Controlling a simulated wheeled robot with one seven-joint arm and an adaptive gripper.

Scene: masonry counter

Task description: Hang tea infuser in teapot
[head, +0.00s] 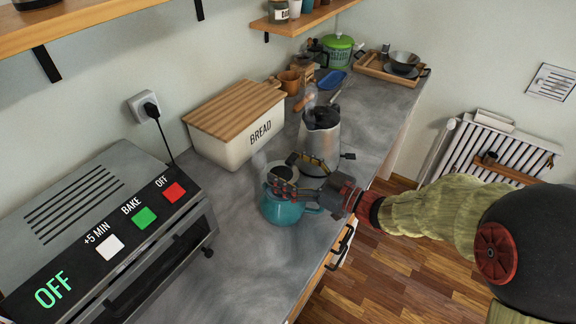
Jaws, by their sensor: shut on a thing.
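A teal teapot (284,210) stands on the grey counter in the head view, below and partly behind my gripper. My gripper (283,176) reaches in from the right, over the teapot's top. It is shut on a small round grey thing, seemingly the tea infuser (285,171), at the teapot's opening. The fingers hide much of the teapot's rim, so I cannot tell whether the infuser is inside the opening or just above it.
A metal kettle (321,142) stands close behind my gripper. A bread box (234,125) is behind to the left, and an oven (120,235) fills the near left. The counter's front edge lies right of the teapot. Bare counter (235,262) shows in front.

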